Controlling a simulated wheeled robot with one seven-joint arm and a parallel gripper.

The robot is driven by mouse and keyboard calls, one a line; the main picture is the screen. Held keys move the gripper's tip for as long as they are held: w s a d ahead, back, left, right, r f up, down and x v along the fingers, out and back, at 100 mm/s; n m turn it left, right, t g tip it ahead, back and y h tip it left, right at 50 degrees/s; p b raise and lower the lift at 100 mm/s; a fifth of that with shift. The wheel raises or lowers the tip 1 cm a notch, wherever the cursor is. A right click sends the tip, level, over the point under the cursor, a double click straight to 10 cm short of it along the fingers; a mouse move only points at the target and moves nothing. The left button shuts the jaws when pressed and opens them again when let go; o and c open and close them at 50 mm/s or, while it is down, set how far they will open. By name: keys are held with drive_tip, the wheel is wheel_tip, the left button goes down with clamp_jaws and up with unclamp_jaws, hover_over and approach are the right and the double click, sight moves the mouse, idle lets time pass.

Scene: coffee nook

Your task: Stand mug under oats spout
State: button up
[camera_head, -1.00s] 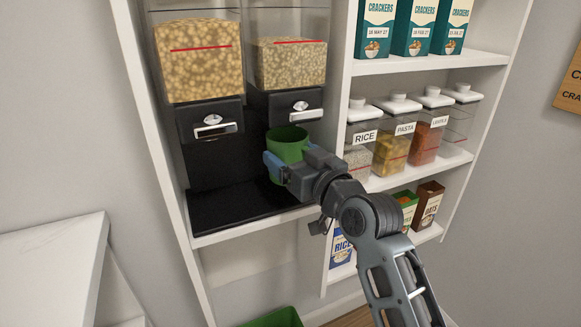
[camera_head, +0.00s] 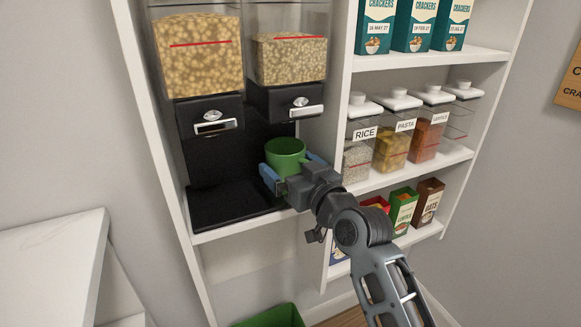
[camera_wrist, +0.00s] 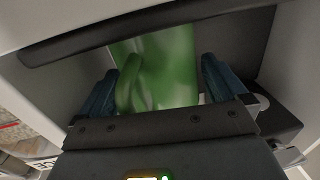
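A green mug (camera_head: 286,158) stands upright below the right dispenser's spout (camera_head: 300,108), towards the front of the black base. My gripper (camera_head: 293,172) is in front of it, its blue fingers spread on either side. In the wrist view, the mug (camera_wrist: 165,70) sits between the fingers, with its handle towards the camera. A narrow gap shows beside the right finger; contact on the left is unclear. The gripper hides the mug's lower part, so its contact with the base cannot be seen. No label naming the oats shows on either dispenser.
The left dispenser (camera_head: 207,115) stands beside it over the black base (camera_head: 225,205). Labelled jars (camera_head: 390,150) and cartons (camera_head: 403,212) fill shelves at right. A white upright (camera_head: 335,130) stands close to my gripper. A green bin (camera_head: 275,316) is below.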

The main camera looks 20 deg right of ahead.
drive_tip(key=shift+s+r, duration=0.1)
drive_tip(key=shift+r, duration=0.1)
drive_tip(key=s+d+b, duration=0.1)
drive_tip(key=s, duration=1)
drive_tip(key=shift+s+d, duration=0.3)
drive_tip(key=shift+s, duration=0.1)
drive_tip(key=s+f+m+g+h, duration=0.1)
drive_tip(key=s+f, duration=0.4)
drive_tip(key=s, duration=0.3)
drive_tip(key=s+f+g+h, duration=0.1)
drive_tip(key=s+f, duration=0.5)
drive_tip(key=s, duration=0.3)
drive_tip(key=s+a+r+g, duration=0.1)
drive_tip(key=s+a+r, duration=0.1)
drive_tip(key=s, duration=1.9)
drive_tip(key=shift+a, duration=0.15)
